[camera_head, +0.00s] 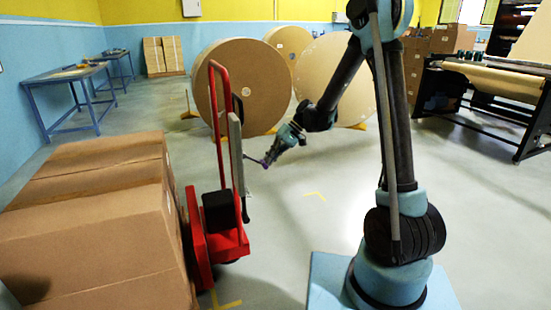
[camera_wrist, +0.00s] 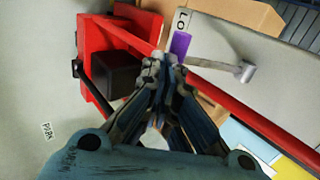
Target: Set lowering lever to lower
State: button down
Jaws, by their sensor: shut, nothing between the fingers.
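The lowering lever is a grey rod with a purple grip, mounted on the grey panel of a red upright machine (camera_head: 222,225). In the wrist view the purple grip (camera_wrist: 180,44) lies just beyond my fingertips, and its grey rod (camera_wrist: 225,67) runs right to a round hub. A white label reading "LO" (camera_wrist: 182,20) shows behind the grip, partly cut off by it. My gripper (camera_wrist: 165,68) is shut and empty. In the head view my gripper (camera_head: 268,161) is right of the machine, beside the lever's end. I cannot tell whether the fingers touch the grip.
Large cardboard boxes (camera_head: 95,235) stand left of the machine. A black box (camera_head: 217,211) sits low on it. Big kraft rolls (camera_head: 243,90) stand behind on yellow chocks. Blue tables (camera_head: 65,75) line the left wall.

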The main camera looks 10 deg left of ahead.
dwell(0.4)
jog(key=w+d+f+v, duration=0.1)
jog(key=d+f+v, duration=0.1)
jog(key=v, duration=1.1)
jog(key=shift+w+d, duration=0.25)
jog(key=shift+w, duration=0.05)
